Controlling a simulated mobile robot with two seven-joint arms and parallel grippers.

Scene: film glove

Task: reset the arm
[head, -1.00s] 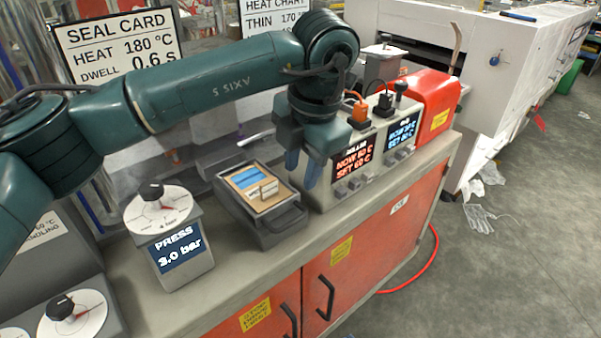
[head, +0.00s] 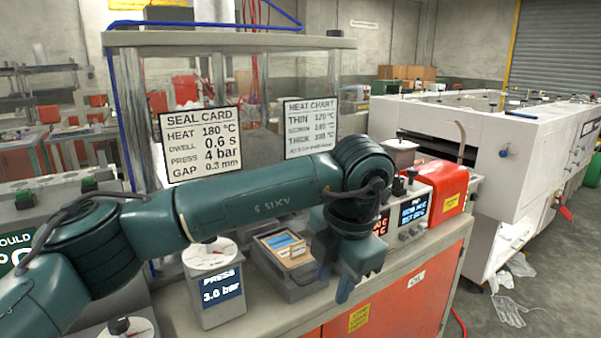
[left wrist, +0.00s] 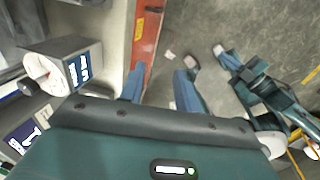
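My left arm reaches in from the left across the head view. Its gripper (head: 345,287) points down beside the bench's front edge, to the right of the grey tray. In the left wrist view the two blue fingers of the left gripper (left wrist: 160,88) stand apart with nothing between them. Red cabinet front and floor show past them. Part of my right arm (left wrist: 262,92) shows at the right of the left wrist view. Its finger opening is not clear there, and it is out of the head view.
The bench holds a press dial box (head: 218,285), a grey tray (head: 302,292) with a card inside, a controller (head: 413,215) and a red box (head: 440,188). A white machine (head: 500,150) stands right. Clear gloves (head: 510,310) lie on the floor. Floor in front looks mostly free.

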